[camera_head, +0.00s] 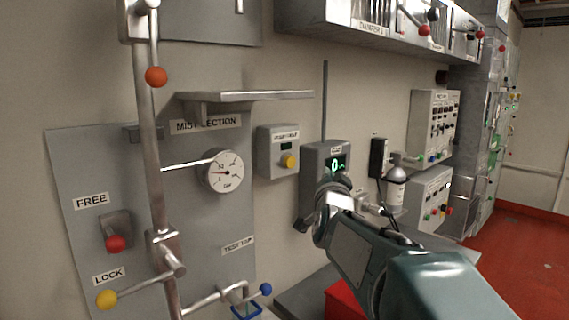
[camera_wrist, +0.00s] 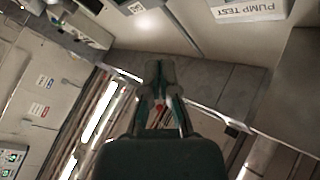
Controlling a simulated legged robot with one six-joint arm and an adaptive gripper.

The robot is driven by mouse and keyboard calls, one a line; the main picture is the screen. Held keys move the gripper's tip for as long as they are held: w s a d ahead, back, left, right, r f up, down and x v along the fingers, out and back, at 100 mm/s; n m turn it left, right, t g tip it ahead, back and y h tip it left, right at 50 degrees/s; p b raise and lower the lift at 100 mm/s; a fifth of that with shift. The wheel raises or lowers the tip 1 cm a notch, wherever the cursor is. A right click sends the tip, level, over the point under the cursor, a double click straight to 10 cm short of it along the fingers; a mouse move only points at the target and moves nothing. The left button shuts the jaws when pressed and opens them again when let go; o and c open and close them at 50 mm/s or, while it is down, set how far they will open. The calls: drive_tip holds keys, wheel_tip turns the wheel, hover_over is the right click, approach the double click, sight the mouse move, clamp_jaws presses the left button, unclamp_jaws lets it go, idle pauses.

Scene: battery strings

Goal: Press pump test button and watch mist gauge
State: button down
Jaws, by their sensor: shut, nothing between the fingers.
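A white round dial gauge (camera_head: 223,171) with a black needle sits on the grey wall panel below a label that seems to name mist. To its right a small grey box (camera_head: 267,151) carries a yellow button (camera_head: 289,161) and a small dark display; its label is too small to read surely. A plate reading PUMP TEST (camera_wrist: 248,11) shows upside down at the top right of the wrist view. My gripper (camera_wrist: 159,68) is shut and empty in the wrist view. In the head view my arm reaches in from the lower right, its end below and right of the yellow button, apart from it.
A vertical pipe (camera_head: 149,130) with lever handles stands in front of the panel at left. A shelf (camera_head: 250,95) juts out above the gauge. A grey box with a green display (camera_head: 340,165) is behind my arm. More control boxes (camera_head: 434,124) line the wall at right.

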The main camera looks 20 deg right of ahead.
sight(295, 162)
drive_tip(key=shift+a, duration=0.1)
drive_tip(key=w+a, duration=0.3)
drive_tip(key=w, duration=0.5)
drive_tip(key=shift+w, duration=0.15)
idle(1.4)
drive_tip(key=shift+w+a, duration=0.1)
drive_tip(key=shift+w, duration=0.2)
drive_tip(key=shift+w+a, duration=0.25)
drive_tip(key=shift+w, duration=0.4)
idle(1.1)
drive_tip(key=shift+s, duration=0.15)
drive_tip(key=shift+s+d, duration=0.35)
drive_tip(key=shift+s, duration=0.55)
